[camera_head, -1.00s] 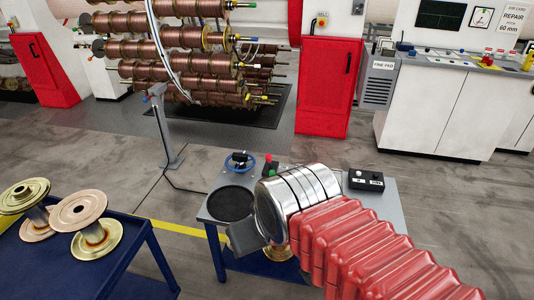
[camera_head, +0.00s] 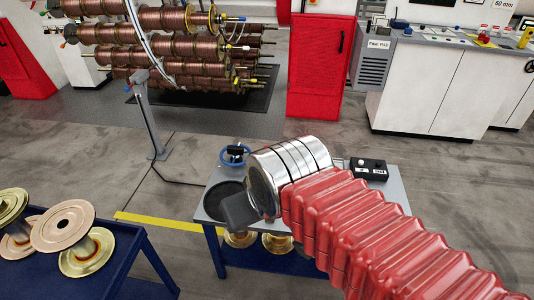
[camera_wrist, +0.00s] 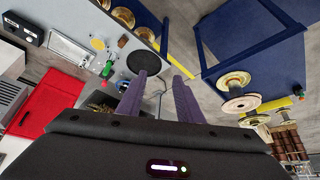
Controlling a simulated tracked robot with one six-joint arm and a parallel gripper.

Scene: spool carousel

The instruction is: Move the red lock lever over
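No red lock lever can be made out for certain. The spool carousel (camera_head: 165,55), with several rows of copper-wound spools, stands at the back left; it also shows at the right edge of the wrist view (camera_wrist: 288,143). A small red-topped green knob (camera_wrist: 107,69) on the grey bench is clear in the wrist view. In the head view my wrist hides the place where it stood. My gripper (camera_wrist: 160,78) shows two purple fingers, apart, with nothing between them. In the head view its dark end (camera_head: 241,209) is over the bench's front left part.
The grey bench (camera_head: 392,200) carries a black round pad (camera_head: 224,201), a blue ring (camera_head: 234,154) and a black switch box (camera_head: 369,169). A blue table (camera_head: 118,262) with metal spools is at left. A grey post (camera_head: 150,120) stands before the carousel. Floor between is clear.

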